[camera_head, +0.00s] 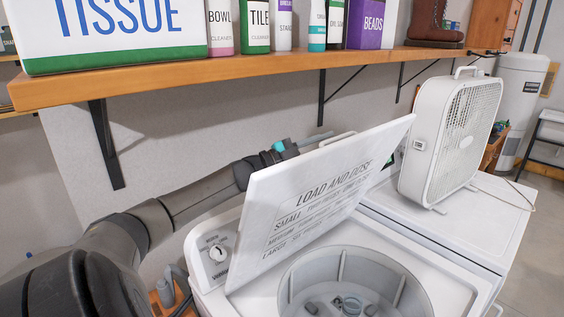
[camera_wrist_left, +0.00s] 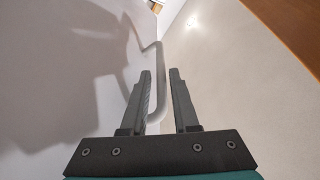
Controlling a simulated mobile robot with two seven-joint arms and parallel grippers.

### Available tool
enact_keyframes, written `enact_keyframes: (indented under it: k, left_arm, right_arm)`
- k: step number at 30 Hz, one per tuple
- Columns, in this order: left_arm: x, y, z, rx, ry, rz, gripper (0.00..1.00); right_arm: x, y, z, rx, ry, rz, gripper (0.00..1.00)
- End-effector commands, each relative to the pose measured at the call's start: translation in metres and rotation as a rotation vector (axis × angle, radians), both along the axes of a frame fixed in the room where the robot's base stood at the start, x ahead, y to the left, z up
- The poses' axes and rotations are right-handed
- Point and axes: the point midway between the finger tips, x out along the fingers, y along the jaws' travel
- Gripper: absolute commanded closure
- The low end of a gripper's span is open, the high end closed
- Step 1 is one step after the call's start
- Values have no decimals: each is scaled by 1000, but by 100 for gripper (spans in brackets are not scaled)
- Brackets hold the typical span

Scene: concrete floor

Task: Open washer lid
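The white washer lid (camera_head: 318,195) stands raised and tilted back in the head view, its printed inner face toward me. The washer drum (camera_head: 355,280) is exposed below it. My left gripper (camera_head: 318,138) reaches in behind the lid near its top edge, partly hidden by the lid. In the left wrist view the two fingers (camera_wrist_left: 161,75) are apart, with the white handle (camera_wrist_left: 160,60) of the lid running between them. I cannot tell whether it touches a finger. The lid's outer face (camera_wrist_left: 75,70) fills the left side there. My right gripper is out of view.
A wooden shelf (camera_head: 270,68) with boxes and bottles runs above the lid, held by black brackets. A white box fan (camera_head: 452,140) stands right of the lid on the neighbouring machine (camera_head: 470,222). The wall is close behind my left arm.

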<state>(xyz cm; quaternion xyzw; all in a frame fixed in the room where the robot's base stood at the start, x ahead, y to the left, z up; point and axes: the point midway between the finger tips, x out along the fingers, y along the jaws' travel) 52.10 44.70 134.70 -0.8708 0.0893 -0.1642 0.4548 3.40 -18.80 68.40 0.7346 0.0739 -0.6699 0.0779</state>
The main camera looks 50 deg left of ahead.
Motion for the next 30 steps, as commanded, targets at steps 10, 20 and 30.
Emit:
enact_keyframes:
  k: [10, 20, 30]
  left_arm:
    - [-29, 9, -7, 0, 2, 0, 72]
    - [-57, 19, -13, 0, 3, 0, 72]
    - [-91, 30, -20, 0, 1, 2, 72]
  right_arm:
    - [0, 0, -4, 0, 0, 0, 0]
    - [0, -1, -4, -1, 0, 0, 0]
    - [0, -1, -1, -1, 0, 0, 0]
